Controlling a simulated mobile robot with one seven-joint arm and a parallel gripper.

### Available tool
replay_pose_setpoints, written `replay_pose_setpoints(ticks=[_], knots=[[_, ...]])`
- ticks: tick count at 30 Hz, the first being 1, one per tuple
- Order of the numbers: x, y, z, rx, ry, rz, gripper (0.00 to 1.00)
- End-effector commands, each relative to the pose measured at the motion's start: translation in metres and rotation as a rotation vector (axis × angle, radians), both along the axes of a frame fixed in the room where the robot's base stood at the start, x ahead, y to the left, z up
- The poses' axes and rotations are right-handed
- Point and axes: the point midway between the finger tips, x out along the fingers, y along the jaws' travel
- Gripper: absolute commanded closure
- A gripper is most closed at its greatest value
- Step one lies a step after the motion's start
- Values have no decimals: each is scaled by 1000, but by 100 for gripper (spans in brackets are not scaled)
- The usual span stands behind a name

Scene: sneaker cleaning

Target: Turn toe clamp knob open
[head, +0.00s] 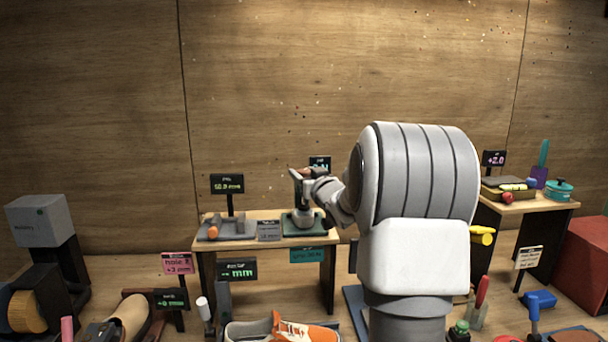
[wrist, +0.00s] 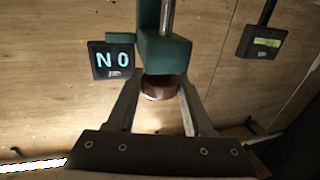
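My gripper (wrist: 160,95) has its two grey fingers spread apart in the wrist view. A round reddish-brown knob (wrist: 160,90) sits between the fingertips, under a teal block (wrist: 165,54) with a metal rod. The fingertips are close to the knob's sides; whether they press on it cannot be told. In the head view my gripper (head: 305,180) is over a green-based device (head: 303,224) on the back table. My arm hides part of that area, and the knob is hard to make out there.
A display (wrist: 112,60) reading 0 N appears upside down beside the teal block. On the back table (head: 262,242), a grey fixture with an orange part (head: 213,232) stands left, under a display (head: 227,184). An orange-white sneaker (head: 300,331) lies in the foreground.

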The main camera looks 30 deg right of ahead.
Motion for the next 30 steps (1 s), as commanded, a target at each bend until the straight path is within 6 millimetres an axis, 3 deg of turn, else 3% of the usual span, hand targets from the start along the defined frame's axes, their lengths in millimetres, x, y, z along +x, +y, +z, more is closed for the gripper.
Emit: replay_pose_setpoints(ticks=[1, 6, 7, 17, 30], knots=[[0, 0, 0, 0, 0, 0, 67], [0, 0, 0, 0, 0, 0, 98], [0, 0, 0, 0, 0, 0, 100], [-1, -1, 3, 0, 2, 44, 100], [-1, -2, 4, 3, 4, 302, 100]])
